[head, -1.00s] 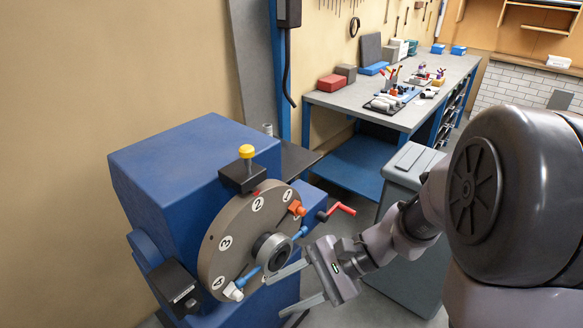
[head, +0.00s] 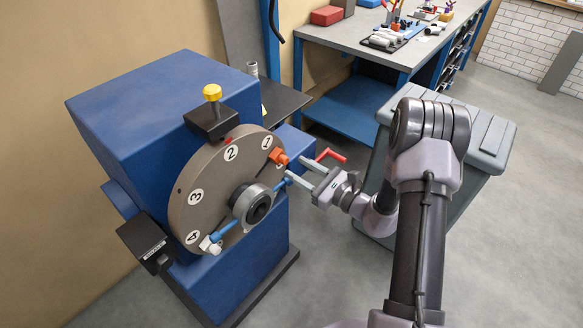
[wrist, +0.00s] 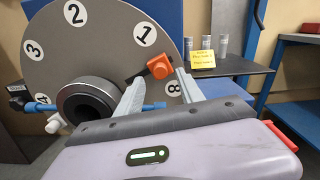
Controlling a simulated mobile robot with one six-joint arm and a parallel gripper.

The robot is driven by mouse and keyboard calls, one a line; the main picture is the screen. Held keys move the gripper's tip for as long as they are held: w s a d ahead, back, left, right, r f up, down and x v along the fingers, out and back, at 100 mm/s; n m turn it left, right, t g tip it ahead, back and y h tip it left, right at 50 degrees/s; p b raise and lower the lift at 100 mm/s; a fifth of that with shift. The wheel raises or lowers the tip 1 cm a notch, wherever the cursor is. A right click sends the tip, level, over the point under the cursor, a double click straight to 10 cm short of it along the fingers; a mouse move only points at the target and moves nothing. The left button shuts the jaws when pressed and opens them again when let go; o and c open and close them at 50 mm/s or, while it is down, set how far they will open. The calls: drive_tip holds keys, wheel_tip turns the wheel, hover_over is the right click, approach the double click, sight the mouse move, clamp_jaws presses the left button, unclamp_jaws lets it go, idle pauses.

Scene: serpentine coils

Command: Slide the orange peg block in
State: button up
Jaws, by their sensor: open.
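The orange peg block (head: 279,156) sits on the rim of the grey numbered disc (head: 186,212), beside number 1. In the wrist view the orange block (wrist: 160,67) lies straight ahead, framed by the two fingertips. My gripper (head: 294,168) is open and empty, its fingers pointing at the block from the right. The wrist view shows the gripper (wrist: 160,78) with one finger on each side of the block. I cannot tell whether either finger touches it. A dark bar lies beside the block's left side in that view.
A blue rod (head: 222,231) with a white block (head: 208,245) is low on the disc. Another blue rod (wrist: 154,106) is below the orange block. A yellow knob (head: 212,92) tops the blue machine (head: 150,92). A grey bin (head: 485,140) stands behind my arm.

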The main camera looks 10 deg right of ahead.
sight(287, 162)
drive_tip(key=x, duration=0.3)
drive_tip(key=shift+w, duration=0.2)
drive_tip(key=shift+c, duration=0.3)
clamp_jaws()
idle(1.0)
